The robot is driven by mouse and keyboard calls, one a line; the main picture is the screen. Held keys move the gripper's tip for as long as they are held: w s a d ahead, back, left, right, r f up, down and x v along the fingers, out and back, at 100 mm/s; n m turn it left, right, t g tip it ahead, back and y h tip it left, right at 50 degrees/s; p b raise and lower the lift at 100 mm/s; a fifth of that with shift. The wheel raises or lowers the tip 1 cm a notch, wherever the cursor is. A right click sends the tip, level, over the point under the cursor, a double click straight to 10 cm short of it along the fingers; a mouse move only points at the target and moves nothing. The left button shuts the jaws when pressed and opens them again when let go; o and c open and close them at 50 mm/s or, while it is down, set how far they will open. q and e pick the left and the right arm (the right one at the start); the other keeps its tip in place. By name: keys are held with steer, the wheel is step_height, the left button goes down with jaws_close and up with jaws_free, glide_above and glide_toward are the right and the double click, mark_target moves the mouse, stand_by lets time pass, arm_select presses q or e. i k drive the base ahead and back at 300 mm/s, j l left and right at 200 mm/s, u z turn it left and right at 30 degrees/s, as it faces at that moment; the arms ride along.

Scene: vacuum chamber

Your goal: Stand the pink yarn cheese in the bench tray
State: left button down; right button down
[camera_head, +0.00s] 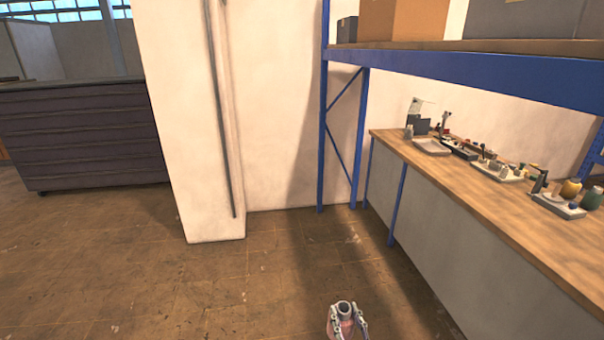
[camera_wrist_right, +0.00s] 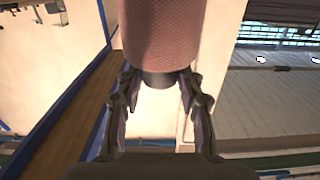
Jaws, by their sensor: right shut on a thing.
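The pink yarn cheese (camera_wrist_right: 162,30) fills the top middle of the right wrist view, with a dark core end below the yarn. My right gripper (camera_wrist_right: 158,100) is shut on it, one finger on each side of the dark end. In the head view my right gripper (camera_head: 347,320) shows at the bottom edge, around the pink cheese (camera_head: 346,328), over the floor and left of the bench. A light, shallow tray (camera_head: 432,146) lies at the far end of the wooden bench (camera_head: 455,195); I cannot tell whether it is the bench tray. My left gripper is not in view.
Other trays with small items, including a board with yellow and green spools (camera_head: 570,190), line the bench's back. A blue shelf frame (camera_head: 440,65) with boxes stands over the bench. A white pillar (camera_head: 185,120) and a dark drawer cabinet (camera_head: 80,135) are left. The floor between is clear.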

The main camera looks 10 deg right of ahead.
mark_target(428, 147)
steer(key=i+z, duration=0.3)
steer(key=i, duration=2.55)
steer(key=i+j+z, duration=0.2)
steer(key=i, duration=0.3)
steer(key=i+j+z, duration=0.25)
steer(key=i, duration=0.3)
steer(key=i+j+z, duration=0.2)
steer(key=i, duration=0.3)
steer(key=i+j+z, duration=0.2)
steer(key=z, duration=0.15)
steer(key=i+j+z, duration=0.65)
